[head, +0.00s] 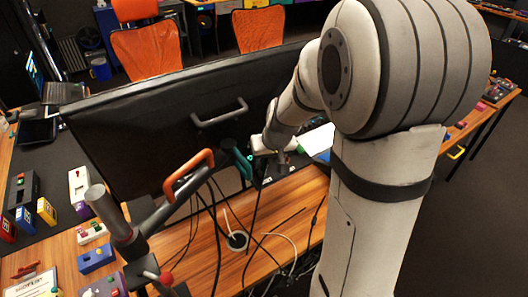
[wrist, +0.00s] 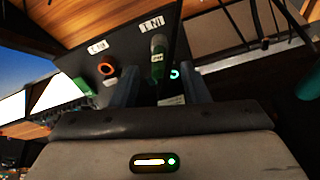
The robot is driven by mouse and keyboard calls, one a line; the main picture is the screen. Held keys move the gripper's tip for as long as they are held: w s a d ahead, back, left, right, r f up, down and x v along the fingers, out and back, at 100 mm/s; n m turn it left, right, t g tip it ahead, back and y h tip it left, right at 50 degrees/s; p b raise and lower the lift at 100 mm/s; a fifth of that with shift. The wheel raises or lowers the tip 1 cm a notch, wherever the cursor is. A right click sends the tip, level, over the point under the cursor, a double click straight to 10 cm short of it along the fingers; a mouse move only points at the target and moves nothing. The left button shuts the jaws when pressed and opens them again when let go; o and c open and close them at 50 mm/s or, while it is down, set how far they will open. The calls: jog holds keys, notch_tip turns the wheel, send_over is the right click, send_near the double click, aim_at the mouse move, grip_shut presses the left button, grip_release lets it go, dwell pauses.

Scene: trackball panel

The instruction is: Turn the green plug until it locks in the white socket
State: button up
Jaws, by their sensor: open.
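In the wrist view a green plug (wrist: 158,45), a short cylinder, stands on a dark panel (wrist: 135,55). It appears between the lines of my two fingers, beyond their tips. My gripper (wrist: 160,80) is open, with nothing between the fingers. I cannot make out a white socket clearly; a pale patch shows at the plug's lower end. Whether the plug is seated or turned cannot be told. In the head view my gripper (head: 282,158) is small and far off, low over the table beside the monitor; the plug cannot be picked out there.
The panel also bears an orange ring (wrist: 107,70), a lit green ring (wrist: 175,73) and white labels. A large dark monitor (head: 165,120) stands left of my arm. Several cables (head: 245,225) lie on the wooden table (head: 300,195). Small coloured boxes (head: 95,258) stand at left.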

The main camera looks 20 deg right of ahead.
jog(key=shift+w+f, duration=0.1)
jog(key=shift+f, duration=0.2)
jog(key=shift+c, duration=0.5)
grip_shut()
jog(key=shift+a+m+h+p, duration=0.1)
jog(key=shift+m+h+p, duration=0.2)
jog(key=shift+m+p, duration=1.15)
jog(key=shift+a+m+h+p, duration=0.15)
jog(key=shift+m+p, duration=0.6)
jog(key=shift+p, duration=0.95)
jog(key=shift+m+h+p, duration=0.15)
jog(key=shift+m+p, duration=0.55)
jog(key=shift+p, duration=0.95)
